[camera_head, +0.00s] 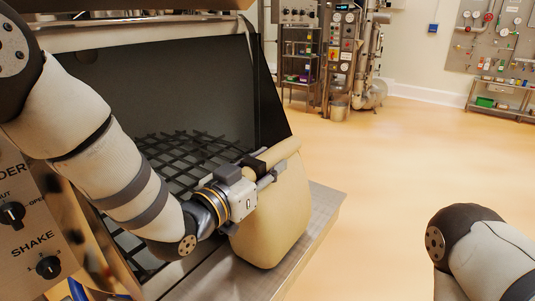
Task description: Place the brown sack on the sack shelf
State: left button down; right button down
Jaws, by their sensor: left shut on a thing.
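The tan-brown sack (277,222) stands upright on the metal shelf (321,214) at the right side of the hopper (185,92). Its lower end looks to be at the shelf surface, but I cannot tell whether it bears its weight there. My left gripper (268,172) is shut on the upper part of the sack, its fingers near the rolled top edge. The left arm reaches in front of the hopper opening and hides part of its grid. My right arm shows only at the lower right, and its gripper is out of the picture.
The hopper has an open dark mouth with a black grid (188,155). A control panel with knobs (48,266) is at the left. A rack (300,62) and machinery stand at the back. Open floor (420,150) lies to the right of the shelf.

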pick_arm(q)
jog(key=shift+r, duration=0.1)
pick_arm(e)
jog(key=shift+s, duration=0.1)
pick_arm(q)
jog(key=c, duration=1.2)
grip_release()
jog(key=shift+f, duration=0.5)
jog(key=shift+c, duration=0.2)
pick_arm(e)
jog(key=shift+f, duration=0.1)
pick_arm(q)
jog(key=shift+s+a+r, duration=0.1)
jog(key=shift+s+r, duration=0.05)
jog(key=p+v, duration=0.1)
jog(key=v, duration=1)
jog(key=shift+s+a, duration=0.2)
jog(key=shift+s, duration=0.15)
pick_arm(e)
jog(key=shift+w+r+t, duration=0.3)
jog(key=shift+w+r, duration=0.35)
jog(key=shift+r, duration=0.05)
